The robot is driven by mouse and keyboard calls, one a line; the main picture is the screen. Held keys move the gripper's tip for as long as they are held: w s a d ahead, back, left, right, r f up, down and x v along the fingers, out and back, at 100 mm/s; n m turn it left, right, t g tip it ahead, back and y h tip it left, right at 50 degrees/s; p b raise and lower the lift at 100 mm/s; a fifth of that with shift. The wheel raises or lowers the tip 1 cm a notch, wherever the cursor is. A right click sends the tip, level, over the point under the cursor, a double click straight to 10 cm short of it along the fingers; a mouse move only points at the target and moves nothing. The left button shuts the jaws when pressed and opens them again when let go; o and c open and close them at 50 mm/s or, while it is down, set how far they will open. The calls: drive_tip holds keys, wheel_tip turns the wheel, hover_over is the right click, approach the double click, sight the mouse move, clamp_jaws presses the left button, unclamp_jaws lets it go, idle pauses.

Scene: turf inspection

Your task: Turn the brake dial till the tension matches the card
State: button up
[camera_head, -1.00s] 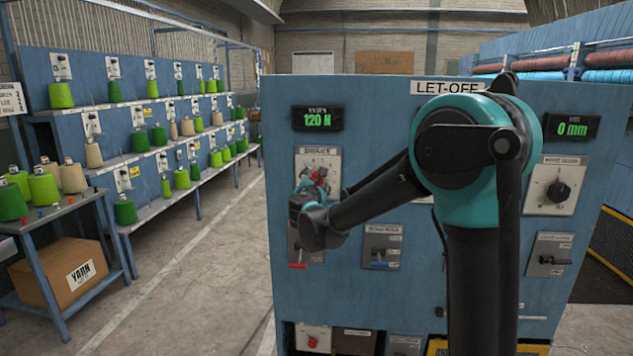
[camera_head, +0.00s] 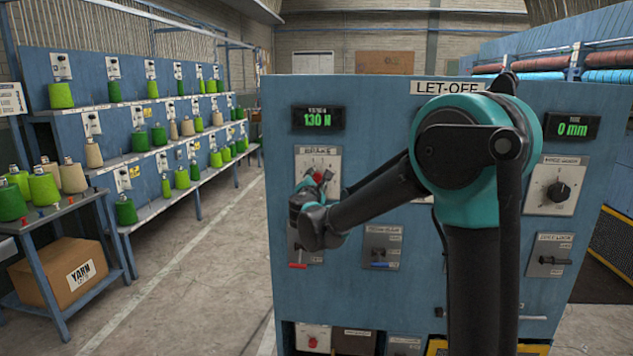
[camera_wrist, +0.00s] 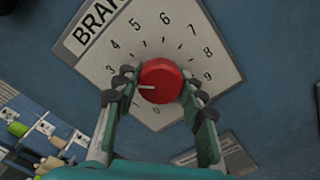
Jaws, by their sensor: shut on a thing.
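The red brake dial (camera_wrist: 163,80) sits on a pale plate (camera_wrist: 95,38) lettered "BRAKE" with numbers around it. Its white pointer line points left, between the 1 and the 3; the number there is hidden by a finger. My gripper (camera_wrist: 160,88) is shut on the dial, a finger on each side. In the head view my gripper (camera_head: 318,182) covers much of the brake plate (camera_head: 318,157). The tension display (camera_head: 318,118) above it reads 130 N in green. A white card (camera_head: 11,99) at the far left edge is cut off, its writing too small to read.
The blue LET-OFF panel (camera_head: 385,95) also carries a 0 mm display (camera_head: 572,127), a black knob (camera_head: 558,191), a lever with a red handle (camera_head: 298,265) and one with a blue handle (camera_head: 381,264). Yarn shelves (camera_head: 120,163) stand left; the floor between is clear.

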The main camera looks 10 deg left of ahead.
idle(0.3)
drive_tip(key=o, duration=1.2)
drive_tip(key=shift+c, duration=0.2)
drive_tip(key=shift+s, duration=0.1)
drive_tip(key=s, duration=1.2)
drive_tip(key=shift+a, duration=0.2)
